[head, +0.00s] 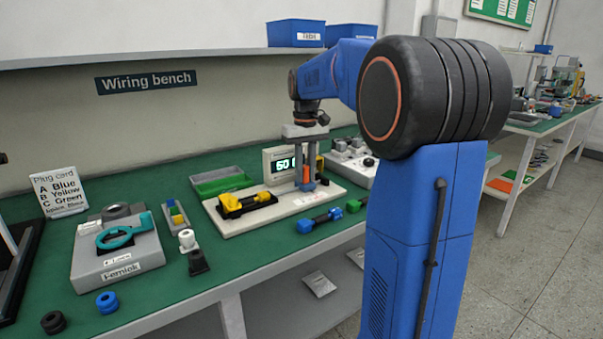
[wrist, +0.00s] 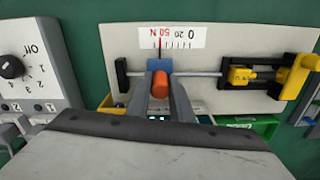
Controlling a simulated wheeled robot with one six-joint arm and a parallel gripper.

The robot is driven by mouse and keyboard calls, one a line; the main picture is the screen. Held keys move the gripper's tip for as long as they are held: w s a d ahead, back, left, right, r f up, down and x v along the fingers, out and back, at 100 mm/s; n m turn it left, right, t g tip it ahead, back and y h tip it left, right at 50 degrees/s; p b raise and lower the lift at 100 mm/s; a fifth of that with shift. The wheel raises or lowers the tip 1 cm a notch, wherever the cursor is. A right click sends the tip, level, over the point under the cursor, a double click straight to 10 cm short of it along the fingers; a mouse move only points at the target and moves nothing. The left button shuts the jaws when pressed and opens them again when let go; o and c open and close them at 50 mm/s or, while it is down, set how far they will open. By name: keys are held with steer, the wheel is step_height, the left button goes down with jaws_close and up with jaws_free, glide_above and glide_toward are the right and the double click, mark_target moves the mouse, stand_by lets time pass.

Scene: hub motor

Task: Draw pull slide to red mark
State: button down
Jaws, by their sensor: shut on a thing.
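The pull slide is a blue block (wrist: 160,66) with an orange knob (wrist: 160,85), on a thin metal rod on a pale board (wrist: 215,45). My gripper (wrist: 162,92) is shut on the orange knob, with a finger on either side. A yellow connector (wrist: 243,75) sits at the rod's right end.
A lit display (head: 283,164) behind the slide shows 50, its right part hidden. A dial box (wrist: 25,68) stands left in the wrist view. A green tray (head: 222,181), blue-ended part (head: 319,221) and grey fixture (head: 118,250) lie on the green bench.

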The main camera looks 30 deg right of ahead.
mark_target(305, 166)
steer(key=c, duration=1.6)
jaws_free()
steer(key=shift+o, duration=0.2)
steer(key=shift+r, duration=0.15)
step_height(305, 166, up, 17)
steer(key=s+a+f+t, duration=0.1)
steer(key=s+a+f, duration=0.45)
steer(key=s, duration=0.25)
steer(key=s+a+f+t, duration=0.1)
steer(key=s+a+f, duration=0.4)
steer(key=s+a, duration=0.15)
steer(key=s+a+f+n+t, duration=0.1)
steer(key=s+a+f, duration=0.4)
steer(key=s+f, duration=1)
step_height(305, 166, down, 3)
steer(key=shift+s+a+f+t, duration=0.15)
steer(key=shift+s+t, duration=0.25)
steer(key=shift+t, duration=0.5)
